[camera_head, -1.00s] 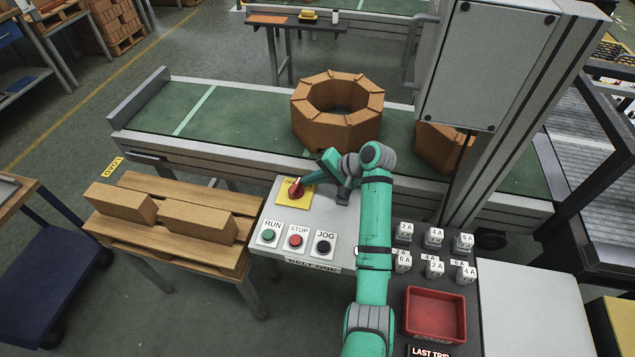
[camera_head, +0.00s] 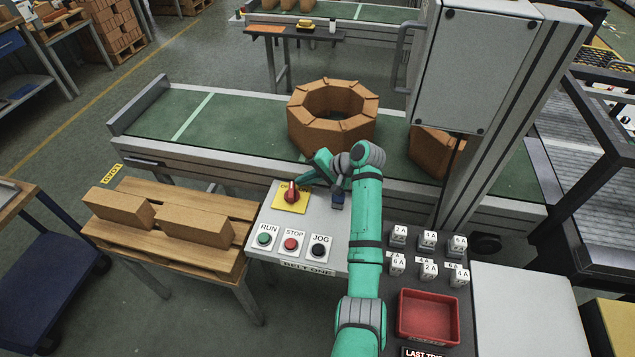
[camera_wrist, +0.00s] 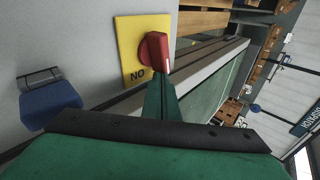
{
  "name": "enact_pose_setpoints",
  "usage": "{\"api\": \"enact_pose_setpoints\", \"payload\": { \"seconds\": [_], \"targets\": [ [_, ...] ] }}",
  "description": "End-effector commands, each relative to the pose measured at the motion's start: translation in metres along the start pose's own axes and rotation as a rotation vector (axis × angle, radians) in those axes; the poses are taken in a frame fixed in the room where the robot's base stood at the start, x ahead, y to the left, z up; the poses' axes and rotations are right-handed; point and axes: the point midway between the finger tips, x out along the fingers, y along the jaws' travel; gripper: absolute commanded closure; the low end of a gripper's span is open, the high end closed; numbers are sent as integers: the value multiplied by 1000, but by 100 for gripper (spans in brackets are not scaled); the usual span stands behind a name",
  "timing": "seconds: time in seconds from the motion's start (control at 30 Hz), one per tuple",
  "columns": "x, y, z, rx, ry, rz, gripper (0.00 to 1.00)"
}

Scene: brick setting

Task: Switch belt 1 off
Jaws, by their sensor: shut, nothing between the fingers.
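The belt-one panel (camera_head: 330,262) is a grey slanted box labelled BELT ONE. At its top left a red rotary switch (camera_head: 291,192) sits on a yellow plate (camera_head: 296,207). In the wrist view the red knob (camera_wrist: 154,50) has a white mark on its lower right side, and lettering shows at the plate's lower edge. Below are a green RUN button (camera_head: 264,239), a red STOP button (camera_head: 290,244) and a black JOG button (camera_head: 318,250). My gripper (camera_head: 306,180) is shut and empty, its tips (camera_wrist: 160,92) close beside the knob; I cannot tell whether they touch.
A blue padlock-like thing (camera_head: 338,199) hangs on the panel, under my wrist. The belt (camera_head: 240,124) behind carries a ring of bricks (camera_head: 331,115). A grey cabinet (camera_head: 475,70) rises at right.

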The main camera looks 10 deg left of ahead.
Motion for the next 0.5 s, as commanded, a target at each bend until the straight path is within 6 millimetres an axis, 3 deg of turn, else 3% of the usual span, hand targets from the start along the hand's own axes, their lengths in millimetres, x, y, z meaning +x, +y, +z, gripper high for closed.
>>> {"api": "enact_pose_setpoints", "payload": {
  "seconds": [0.5],
  "targets": [
    [15, -13, -6, -4, -5, 1, 100]
  ]
}}
